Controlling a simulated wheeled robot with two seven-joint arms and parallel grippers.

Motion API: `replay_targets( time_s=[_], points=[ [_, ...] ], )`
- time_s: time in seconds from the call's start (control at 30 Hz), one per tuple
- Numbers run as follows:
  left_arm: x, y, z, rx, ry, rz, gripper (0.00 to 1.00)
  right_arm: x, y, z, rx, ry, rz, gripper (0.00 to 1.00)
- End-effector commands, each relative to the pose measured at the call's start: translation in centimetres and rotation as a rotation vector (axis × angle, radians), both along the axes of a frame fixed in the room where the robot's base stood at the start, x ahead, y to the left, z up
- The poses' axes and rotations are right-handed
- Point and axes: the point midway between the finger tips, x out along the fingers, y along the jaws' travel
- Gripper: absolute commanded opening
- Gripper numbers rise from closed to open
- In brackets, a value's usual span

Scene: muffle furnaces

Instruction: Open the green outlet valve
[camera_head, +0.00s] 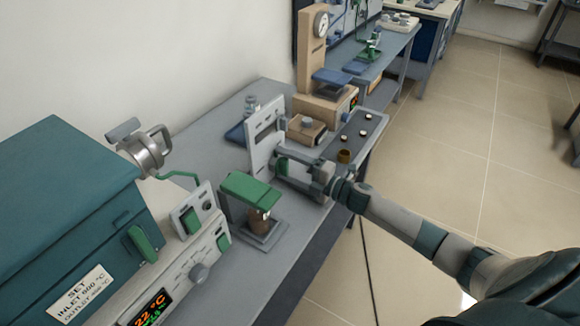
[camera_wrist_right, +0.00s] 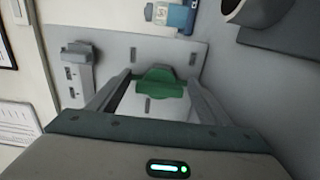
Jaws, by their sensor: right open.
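A green handle (camera_head: 282,166) sits on an upright light-grey panel (camera_head: 262,130) on the bench. I take it to be the green outlet valve, though no label on it is readable. It also shows in the right wrist view (camera_wrist_right: 160,82). My right gripper (camera_head: 287,168) is open and faces the panel from the right. In the right wrist view its fingers (camera_wrist_right: 160,88) stand on both sides of the green handle, with visible gaps. I cannot tell whether a fingertip touches the panel. My left gripper is not in view.
A teal furnace (camera_head: 70,190) with a control panel stands at the near left. A green-topped stand (camera_head: 248,188) sits close to my right gripper. A beige press (camera_head: 315,60) and a tray (camera_head: 355,140) are behind. The floor (camera_head: 480,120) at right is clear.

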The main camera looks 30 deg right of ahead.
Motion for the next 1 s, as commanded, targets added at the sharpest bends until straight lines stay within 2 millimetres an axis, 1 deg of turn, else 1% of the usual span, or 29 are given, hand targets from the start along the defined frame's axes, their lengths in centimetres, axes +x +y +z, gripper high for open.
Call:
replay_targets(
  time_s=[0.17, 0.37, 0.5, 0.6, 1.0],
  points=[
    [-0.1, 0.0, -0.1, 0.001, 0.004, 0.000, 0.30, -0.4, -0.2, -0.1, -0.001, 0.001, 0.000, 0.72],
    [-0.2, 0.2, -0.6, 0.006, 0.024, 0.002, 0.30, -1.9, -1.1, -0.2, -0.002, 0.001, 0.000, 0.72],
    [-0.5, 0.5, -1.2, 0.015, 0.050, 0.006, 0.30, -3.6, -2.1, -0.3, -0.001, 0.002, 0.000, 0.72],
    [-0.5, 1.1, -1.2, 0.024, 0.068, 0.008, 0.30, -5.0, -2.9, -0.3, -0.002, 0.003, 0.000, 0.72],
    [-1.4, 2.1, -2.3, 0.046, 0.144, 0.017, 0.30, -10.3, -6.0, -0.3, -0.003, 0.003, 0.000, 0.72]
  ],
)
